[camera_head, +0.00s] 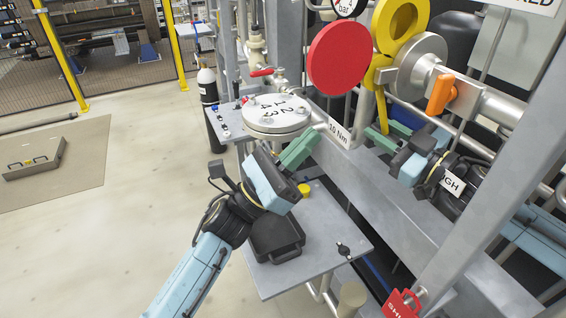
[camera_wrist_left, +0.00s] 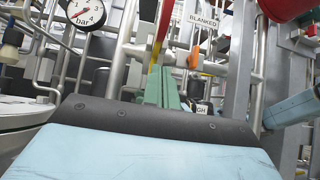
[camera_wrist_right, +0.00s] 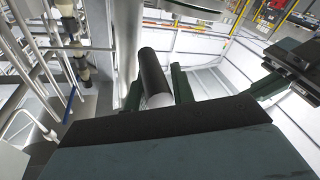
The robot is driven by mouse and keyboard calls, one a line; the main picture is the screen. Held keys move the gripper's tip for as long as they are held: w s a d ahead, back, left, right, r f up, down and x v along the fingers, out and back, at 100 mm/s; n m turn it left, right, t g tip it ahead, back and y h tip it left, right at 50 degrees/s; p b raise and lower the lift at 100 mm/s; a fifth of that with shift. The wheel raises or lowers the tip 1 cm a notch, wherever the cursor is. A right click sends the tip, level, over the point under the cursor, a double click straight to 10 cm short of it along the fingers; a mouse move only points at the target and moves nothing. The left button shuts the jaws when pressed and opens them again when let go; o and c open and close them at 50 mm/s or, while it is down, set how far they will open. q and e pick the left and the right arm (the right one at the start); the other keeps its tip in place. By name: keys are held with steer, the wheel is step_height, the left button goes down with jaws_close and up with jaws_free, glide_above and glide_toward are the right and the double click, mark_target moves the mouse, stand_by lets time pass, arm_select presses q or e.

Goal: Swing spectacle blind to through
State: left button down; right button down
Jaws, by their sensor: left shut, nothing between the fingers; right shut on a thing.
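The spectacle blind shows in the head view as a solid red disc (camera_head: 338,58) and an open yellow ring (camera_head: 402,25), up and to its right. The ring is beside a round steel flange (camera_head: 424,62); I cannot tell whether it sits in the pipe line. A yellow bar (camera_head: 381,108) hangs below. My right gripper (camera_head: 384,142) is at the bar's lower end, shut on a dark cylinder (camera_wrist_right: 156,75), seen between its green fingers in the right wrist view. My left gripper (camera_head: 316,137) is shut and empty, below the red disc; its green fingers also show in the left wrist view (camera_wrist_left: 161,86).
An orange handle (camera_head: 441,93) is on the pipe right of the flange. A black case (camera_head: 276,238) lies on the lower shelf.

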mark_target(333, 93)
steer(key=shift+f, duration=0.25)
arm_select(q)
steer(key=shift+w+d+r, duration=0.1)
steer(key=shift+d+r, duration=0.15)
steer(key=shift+r, duration=0.6)
steer(key=shift+w+d+r, duration=0.1)
steer(key=shift+d+r, duration=0.15)
steer(key=shift+r, duration=0.65)
steer(key=shift+w+d+r, duration=0.1)
steer(key=shift+d+r, duration=0.15)
steer(key=shift+r, duration=0.6)
steer(key=shift+r, duration=0.1)
steer(key=shift+a+r, duration=0.25)
steer(key=shift+r, duration=0.6)
arm_select(e)
steer(key=c, duration=1.2)
jaws_free()
steer(key=shift+w+r, duration=0.1)
steer(key=shift+r, duration=0.1)
